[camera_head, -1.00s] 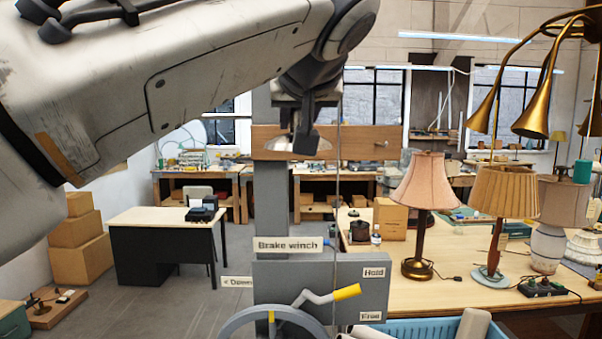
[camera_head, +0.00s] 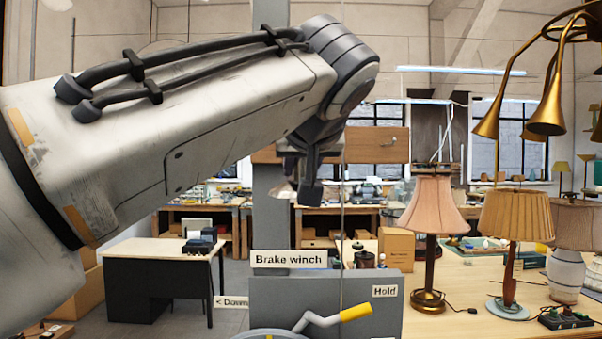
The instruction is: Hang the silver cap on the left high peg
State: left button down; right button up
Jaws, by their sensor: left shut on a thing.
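My left arm comes in from the left and its left gripper (camera_head: 308,188) hangs down near the post, its fingertips lower than the wooden board (camera_head: 375,146). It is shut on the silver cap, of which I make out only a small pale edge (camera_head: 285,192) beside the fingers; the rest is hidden. The board is fixed across the grey post (camera_head: 267,205). A small peg (camera_head: 388,143) shows near the board's right end. My right gripper is not in view.
A "Brake winch" sign (camera_head: 289,259) and a grey winch panel (camera_head: 375,295) with a yellow-handled crank (camera_head: 355,312) stand below the gripper. A thin cable (camera_head: 342,220) runs upright just right of it. Lamps (camera_head: 432,210) fill the bench at right.

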pick_arm(q)
jog(key=w+p, duration=0.3)
jog(key=w, duration=0.5)
jog(key=shift+w+f+p, duration=0.15)
jog(key=shift+p, duration=0.25)
dwell(0.5)
dwell(0.5)
jog(key=shift+w+p, duration=0.55)
jog(key=shift+w, duration=0.9)
jog(key=shift+f+b, duration=0.1)
jog(key=shift+b, duration=0.2)
jog(key=shift+w+f+b, duration=0.1)
jog(key=shift+f+b, duration=0.5)
